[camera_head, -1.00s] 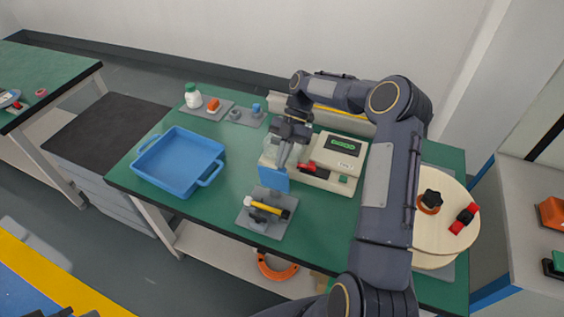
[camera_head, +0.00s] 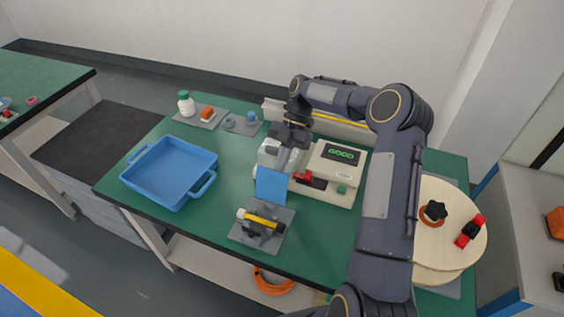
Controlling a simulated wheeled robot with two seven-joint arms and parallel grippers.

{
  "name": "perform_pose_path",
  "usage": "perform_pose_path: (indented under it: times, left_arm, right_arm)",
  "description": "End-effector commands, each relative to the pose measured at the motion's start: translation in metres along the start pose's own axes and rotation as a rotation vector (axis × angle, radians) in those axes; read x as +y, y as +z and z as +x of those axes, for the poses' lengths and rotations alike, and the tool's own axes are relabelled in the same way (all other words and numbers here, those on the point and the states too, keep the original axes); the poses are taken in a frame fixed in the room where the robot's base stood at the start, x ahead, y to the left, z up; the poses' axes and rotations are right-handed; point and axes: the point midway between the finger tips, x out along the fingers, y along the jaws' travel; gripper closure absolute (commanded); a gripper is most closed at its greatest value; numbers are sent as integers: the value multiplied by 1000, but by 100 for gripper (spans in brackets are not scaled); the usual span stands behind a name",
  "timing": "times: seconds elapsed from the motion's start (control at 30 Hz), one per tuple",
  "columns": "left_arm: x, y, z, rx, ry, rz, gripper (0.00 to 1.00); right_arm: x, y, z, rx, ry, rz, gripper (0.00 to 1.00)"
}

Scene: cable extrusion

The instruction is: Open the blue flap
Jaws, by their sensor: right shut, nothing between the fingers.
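The blue flap (camera_head: 271,186) is a flat panel on the front left of the beige test machine (camera_head: 325,190). It faces the camera, and its lower edge is near the grey fixture. A clear cover (camera_head: 268,152) shows just above it. My right gripper (camera_head: 284,158) is above and behind the flap, pointing down, shut and empty. Its fingertips are partly hidden, and I cannot tell whether they touch the flap. My left gripper is not in view.
The machine has a green display (camera_head: 341,154) and a red part (camera_head: 310,180). A grey fixture with a yellow-handled tool (camera_head: 262,221) stands in front. A blue tray (camera_head: 171,172) is left. A round wooden disc (camera_head: 440,245) lies right, beyond my arm.

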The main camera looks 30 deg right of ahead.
Motion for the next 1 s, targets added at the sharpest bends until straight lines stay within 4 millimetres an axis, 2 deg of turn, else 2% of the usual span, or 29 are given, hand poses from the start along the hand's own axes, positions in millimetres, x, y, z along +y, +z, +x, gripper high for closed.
perform_pose_path:
  times: [0.03, 0.07, 0.67, 0.77, 1.0]
  left_arm:
    - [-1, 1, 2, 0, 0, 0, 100]
    - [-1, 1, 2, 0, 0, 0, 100]
    - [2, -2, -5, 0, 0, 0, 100]
    - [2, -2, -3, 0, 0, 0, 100]
    - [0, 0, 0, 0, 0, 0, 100]
  right_arm:
    - [-4, 6, 15, 11, -28, 5, 100]
    - [-4, 6, 15, 11, -28, 4, 100]
    - [-4, -6, -1, 13, -28, 3, 100]
    - [-3, -5, -12, 11, -23, 2, 100]
    - [0, -4, -54, 8, -19, 1, 100]
